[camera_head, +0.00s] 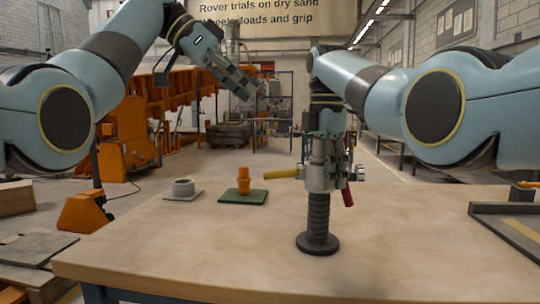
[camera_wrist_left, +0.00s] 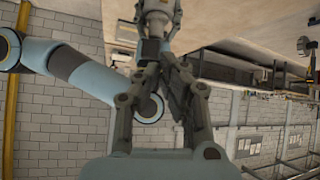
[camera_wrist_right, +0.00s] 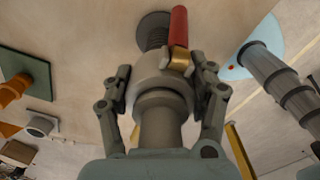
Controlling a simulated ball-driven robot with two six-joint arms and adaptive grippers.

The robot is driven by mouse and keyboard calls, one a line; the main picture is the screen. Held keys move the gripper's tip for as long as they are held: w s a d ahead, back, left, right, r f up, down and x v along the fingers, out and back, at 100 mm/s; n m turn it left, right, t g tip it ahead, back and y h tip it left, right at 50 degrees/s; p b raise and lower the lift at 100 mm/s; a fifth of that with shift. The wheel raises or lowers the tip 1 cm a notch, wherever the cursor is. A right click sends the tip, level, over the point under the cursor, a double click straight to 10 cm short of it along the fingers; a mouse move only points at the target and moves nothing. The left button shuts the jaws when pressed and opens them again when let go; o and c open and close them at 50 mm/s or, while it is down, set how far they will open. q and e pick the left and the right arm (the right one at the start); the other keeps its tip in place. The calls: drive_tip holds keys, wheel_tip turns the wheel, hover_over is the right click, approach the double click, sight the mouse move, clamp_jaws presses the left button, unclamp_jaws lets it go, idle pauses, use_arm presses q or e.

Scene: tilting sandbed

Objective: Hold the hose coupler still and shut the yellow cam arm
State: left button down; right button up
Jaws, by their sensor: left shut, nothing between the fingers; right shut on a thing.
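The grey hose coupler (camera_head: 318,178) stands upright on a black ribbed hose (camera_head: 319,212) with a round foot on the table. Its yellow cam arm (camera_head: 281,174) sticks out roughly level to the left. Its red cam arm (camera_head: 347,194) hangs down close along the right side; it also shows in the right wrist view (camera_wrist_right: 179,27). My right gripper (camera_wrist_right: 162,78) comes from above, with its fingers shut on either side of the coupler body. My left gripper (camera_head: 248,90) is shut and empty in the air, above and left of the coupler, clear of the yellow arm.
A green plate (camera_head: 243,197) with an orange fitting (camera_head: 244,180) lies left of the coupler. A grey ring on a plate (camera_head: 183,188) lies further left. A dark-edged tray (camera_head: 505,228) is at the right. The table's front middle is clear.

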use_arm(q)
drive_tip(key=a+f+m, duration=0.1)
drive_tip(key=m, duration=0.1)
drive_tip(key=s+a+f+m, duration=0.1)
drive_tip(key=a+f+m, duration=0.1)
drive_tip(key=shift+s+a+f+h, duration=0.1)
drive_tip(key=shift+s+a+h, duration=0.1)
drive_tip(key=shift+a+h, duration=0.1)
drive_tip(key=shift+d, duration=0.1)
approach(290, 170)
drive_tip(key=d+r+x, duration=0.1)
drive_tip(key=x, duration=0.3)
drive_tip(key=shift+a+f, duration=0.15)
drive_tip(key=shift+f, duration=0.65)
